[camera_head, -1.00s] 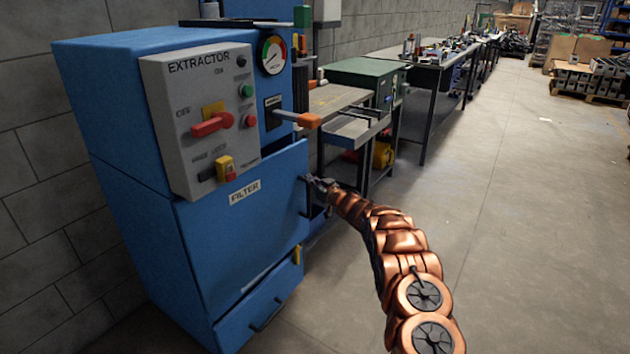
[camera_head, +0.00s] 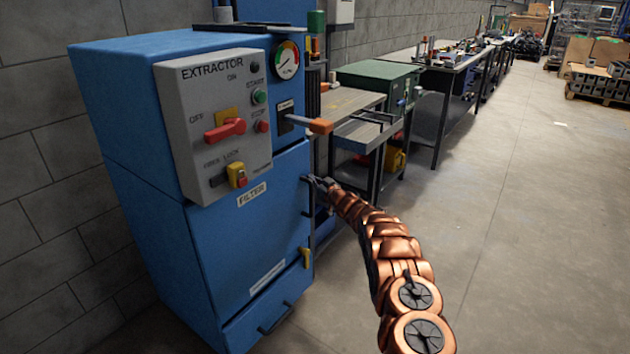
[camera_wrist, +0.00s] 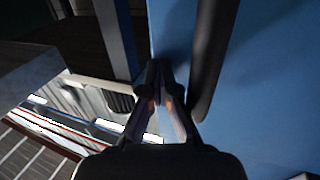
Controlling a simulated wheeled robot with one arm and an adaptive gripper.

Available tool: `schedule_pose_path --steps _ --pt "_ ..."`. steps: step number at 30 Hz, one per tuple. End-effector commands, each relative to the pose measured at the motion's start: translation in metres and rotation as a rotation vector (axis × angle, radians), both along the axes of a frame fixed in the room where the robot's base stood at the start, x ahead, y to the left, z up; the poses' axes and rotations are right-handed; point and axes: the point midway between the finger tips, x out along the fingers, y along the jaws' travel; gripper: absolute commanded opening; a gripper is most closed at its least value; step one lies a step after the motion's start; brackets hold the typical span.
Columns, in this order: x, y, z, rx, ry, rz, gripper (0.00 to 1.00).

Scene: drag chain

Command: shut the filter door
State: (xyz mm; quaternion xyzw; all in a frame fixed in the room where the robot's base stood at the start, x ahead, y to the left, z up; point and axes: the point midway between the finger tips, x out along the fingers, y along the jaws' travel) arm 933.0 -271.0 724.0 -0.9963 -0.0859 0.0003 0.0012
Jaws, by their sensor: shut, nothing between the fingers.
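The filter door (camera_head: 250,230) is the blue panel marked FILTER on the front of the blue extractor cabinet (camera_head: 140,130). It now looks flush or nearly flush with the cabinet front; a small gap cannot be ruled out. My gripper (camera_head: 312,181) is at the door's right edge, by the dark door handle. In the wrist view my gripper (camera_wrist: 160,75) is shut and empty, its tips close to the blue surface (camera_wrist: 260,80) and beside a dark upright bar (camera_wrist: 208,60), likely the handle. Whether the tips touch is unclear.
A grey control box (camera_head: 210,125) juts out above the door. An orange-tipped lever (camera_head: 320,126) sticks out to its right. A drawer (camera_head: 270,320) with a handle is below. Workbenches (camera_head: 440,75) line the wall behind. The floor (camera_head: 520,230) on the right is clear.

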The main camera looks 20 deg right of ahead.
Motion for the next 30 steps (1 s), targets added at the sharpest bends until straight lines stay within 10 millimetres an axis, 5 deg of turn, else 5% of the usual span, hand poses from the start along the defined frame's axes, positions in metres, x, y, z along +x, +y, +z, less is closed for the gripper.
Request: schedule_pose_path --steps 1,8,30 --pt "0.007 0.023 0.008 -0.004 -0.012 0.032 0.0" --pt "0.004 0.023 0.008 -0.004 -0.012 0.035 0.0" --pt "-0.077 -0.044 0.003 0.002 -0.003 0.008 0.0"
